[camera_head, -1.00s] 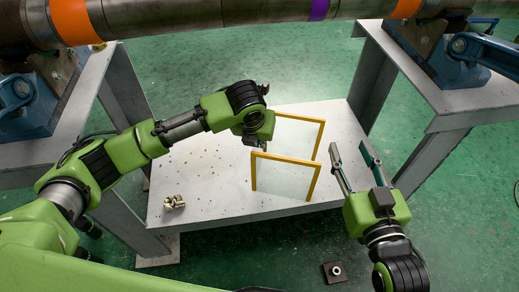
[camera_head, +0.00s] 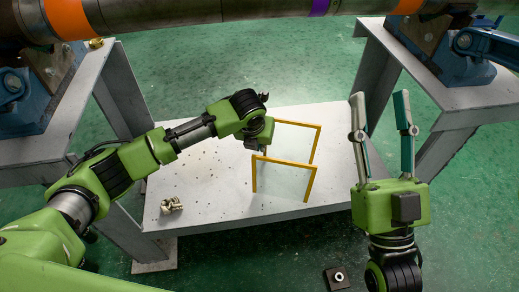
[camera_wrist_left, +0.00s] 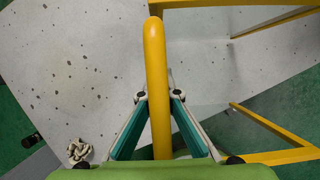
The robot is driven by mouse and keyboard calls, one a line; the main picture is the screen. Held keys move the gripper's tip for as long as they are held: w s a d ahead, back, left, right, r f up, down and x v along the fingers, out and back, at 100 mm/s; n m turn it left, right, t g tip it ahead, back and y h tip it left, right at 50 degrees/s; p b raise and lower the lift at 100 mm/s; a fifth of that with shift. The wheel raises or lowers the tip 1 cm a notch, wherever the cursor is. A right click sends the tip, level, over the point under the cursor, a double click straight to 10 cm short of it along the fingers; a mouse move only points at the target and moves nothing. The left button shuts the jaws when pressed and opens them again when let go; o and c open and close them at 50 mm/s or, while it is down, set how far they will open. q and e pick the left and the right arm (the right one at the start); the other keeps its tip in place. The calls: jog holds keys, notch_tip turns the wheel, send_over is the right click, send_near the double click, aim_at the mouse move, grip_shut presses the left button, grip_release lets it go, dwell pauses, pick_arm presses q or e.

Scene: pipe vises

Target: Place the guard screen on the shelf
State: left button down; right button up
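Two guard screens with yellow frames and clear panes stand upright on the low pale shelf (camera_head: 205,205): a nearer screen (camera_head: 285,180) and a farther screen (camera_head: 312,140). My left gripper (camera_head: 266,148) is at the screens' left side, its fingers partly hidden. In the left wrist view, its fingers (camera_wrist_left: 157,97) close on both sides of a yellow frame bar (camera_wrist_left: 156,65). I cannot tell for certain which screen that bar belongs to. My right gripper (camera_head: 380,98) is open and empty, right of the screens, fingers pointing away.
A small metal fitting (camera_head: 171,205) lies at the shelf's left front; it also shows in the left wrist view (camera_wrist_left: 80,150). Grey stands with blue vises (camera_head: 445,65) flank the shelf. A large pipe (camera_head: 200,12) crosses above. A dark block (camera_head: 337,278) lies on the green floor.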

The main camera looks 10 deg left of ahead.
pick_arm(q)
jog(key=shift+w+f, duration=0.1)
jog(key=shift+f, duration=0.4)
pick_arm(e)
jog(key=shift+s+d+r+t+y, duration=0.15)
jog(key=shift+s+r+t+y, duration=0.35)
jog(key=shift+s+r, duration=0.45)
pick_arm(q)
jog(key=c, duration=2.6)
grip_release()
jog(key=shift+f, duration=0.2)
jog(key=o, duration=0.3)
jog(key=shift+r, duration=0.1)
pick_arm(e)
jog(key=shift+f, duration=0.1)
